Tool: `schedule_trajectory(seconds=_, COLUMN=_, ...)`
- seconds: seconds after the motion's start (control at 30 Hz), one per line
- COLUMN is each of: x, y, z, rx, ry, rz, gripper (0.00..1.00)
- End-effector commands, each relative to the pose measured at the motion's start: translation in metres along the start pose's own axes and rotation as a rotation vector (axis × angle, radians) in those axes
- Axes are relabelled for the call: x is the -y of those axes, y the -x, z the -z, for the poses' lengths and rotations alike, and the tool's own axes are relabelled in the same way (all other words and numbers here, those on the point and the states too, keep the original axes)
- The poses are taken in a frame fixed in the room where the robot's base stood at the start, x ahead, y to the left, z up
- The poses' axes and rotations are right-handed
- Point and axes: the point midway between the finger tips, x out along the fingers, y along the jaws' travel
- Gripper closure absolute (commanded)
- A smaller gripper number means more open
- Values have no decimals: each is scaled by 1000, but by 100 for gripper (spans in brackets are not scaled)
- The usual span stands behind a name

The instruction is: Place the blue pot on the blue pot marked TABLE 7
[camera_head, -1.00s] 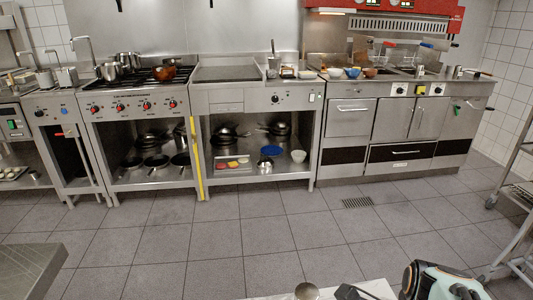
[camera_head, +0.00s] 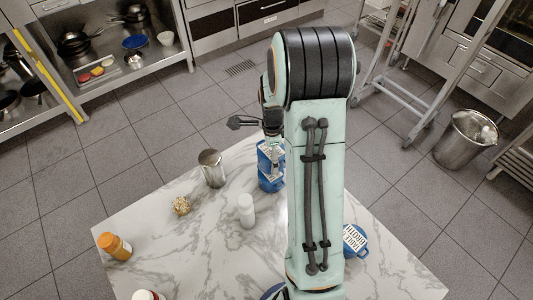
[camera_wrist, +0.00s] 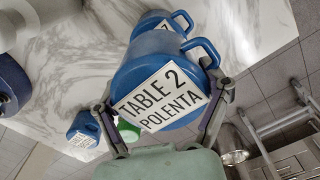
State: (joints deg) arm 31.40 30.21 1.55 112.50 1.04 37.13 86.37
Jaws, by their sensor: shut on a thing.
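My gripper (camera_wrist: 166,100) is shut on a blue pot (camera_wrist: 150,72) with a white label reading TABLE 2 POLENTA, in the wrist view. Just beyond it is a second blue pot (camera_wrist: 146,24) with a handle; its label is mostly covered, and only what looks like a 7 shows. In the head view the held pot (camera_head: 264,151) appears right above the other blue pot (camera_head: 269,184), near the table's far edge. I cannot tell whether they touch. My arm hides part of both.
Another labelled blue pot (camera_head: 355,240) stands right of my arm on the marble table (camera_head: 200,250). A steel canister (camera_head: 211,168), a white bottle (camera_head: 246,210), a small jar (camera_head: 181,206) and an orange-capped bottle (camera_head: 115,246) stand to the left. A steel bin (camera_head: 466,138) is on the floor.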

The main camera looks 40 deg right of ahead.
Motion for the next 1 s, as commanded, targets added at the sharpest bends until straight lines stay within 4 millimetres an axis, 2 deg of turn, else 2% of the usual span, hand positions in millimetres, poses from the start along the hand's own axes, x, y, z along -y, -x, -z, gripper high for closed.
schedule_trajectory(seconds=0.1, x=-2, y=-20, z=0, rx=0, ry=0, rz=-6, gripper=64)
schedule_trajectory(seconds=0.2, x=-1, y=-28, z=0, rx=0, ry=0, rz=-3, gripper=64)
schedule_trajectory(seconds=0.57, x=-1, y=-31, z=0, rx=0, ry=0, rz=-1, gripper=64)
schedule_trajectory(seconds=0.6, x=-1, y=-32, z=0, rx=0, ry=0, rz=-2, gripper=17)
schedule_trajectory(seconds=0.67, x=-1, y=-31, z=0, rx=0, ry=0, rz=-2, gripper=0)
schedule_trajectory(seconds=1.0, x=-1, y=-31, z=0, rx=0, ry=0, rz=-1, gripper=0)
